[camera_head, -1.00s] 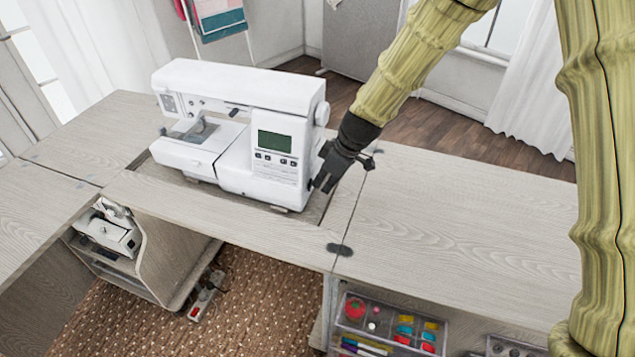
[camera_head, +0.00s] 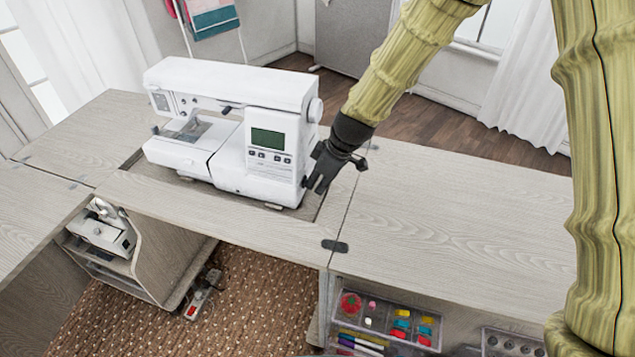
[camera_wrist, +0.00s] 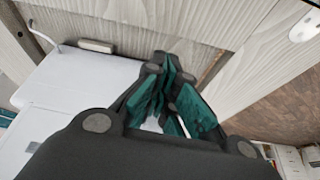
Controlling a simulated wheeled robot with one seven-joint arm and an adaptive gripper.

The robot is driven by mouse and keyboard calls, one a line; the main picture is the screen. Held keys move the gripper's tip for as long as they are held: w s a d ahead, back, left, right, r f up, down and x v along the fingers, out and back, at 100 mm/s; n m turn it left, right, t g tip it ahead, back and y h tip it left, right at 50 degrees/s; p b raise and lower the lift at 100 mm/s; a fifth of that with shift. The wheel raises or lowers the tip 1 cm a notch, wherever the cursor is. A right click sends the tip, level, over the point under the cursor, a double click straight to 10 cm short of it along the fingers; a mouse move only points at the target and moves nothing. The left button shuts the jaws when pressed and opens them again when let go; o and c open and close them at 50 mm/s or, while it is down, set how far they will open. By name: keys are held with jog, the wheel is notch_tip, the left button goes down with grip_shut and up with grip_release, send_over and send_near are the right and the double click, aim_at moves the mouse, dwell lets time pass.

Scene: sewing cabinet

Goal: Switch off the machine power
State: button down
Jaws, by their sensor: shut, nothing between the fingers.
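The white sewing machine (camera_head: 235,130) sits upright in the recess of the cabinet top, its grey-green screen and buttons facing the front. My gripper (camera_head: 314,188) is shut and empty, with its fingertips low beside the machine's right end, touching or very near it. In the wrist view the white machine body (camera_wrist: 80,90) lies to the left, and my gripper (camera_wrist: 172,128) shows its teal finger pads close together. A power switch cannot be made out; the gripper hides part of the machine's right side.
The wooden cabinet top (camera_head: 450,210) is clear to the right. A hinge plate (camera_head: 335,246) lies at the panel seam. Below are a tray of colourful sewing supplies (camera_head: 385,325) and a foot pedal (camera_head: 203,295) on the rug. A white machine (camera_head: 103,235) is in the left shelf.

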jog(key=shift+d, duration=0.4)
jog(key=d, duration=0.2)
jog(key=s+d, duration=0.1)
jog(key=shift+d+r+p, duration=0.2)
jog(key=shift+r+p, duration=0.05)
jog(key=shift+p, duration=0.05)
jog(key=w+v, duration=0.1)
jog(key=v, duration=0.8)
jog(key=shift+s+d+r+b, duration=0.15)
jog(key=shift+s+r+b, duration=0.05)
jog(key=shift+r+b, duration=0.1)
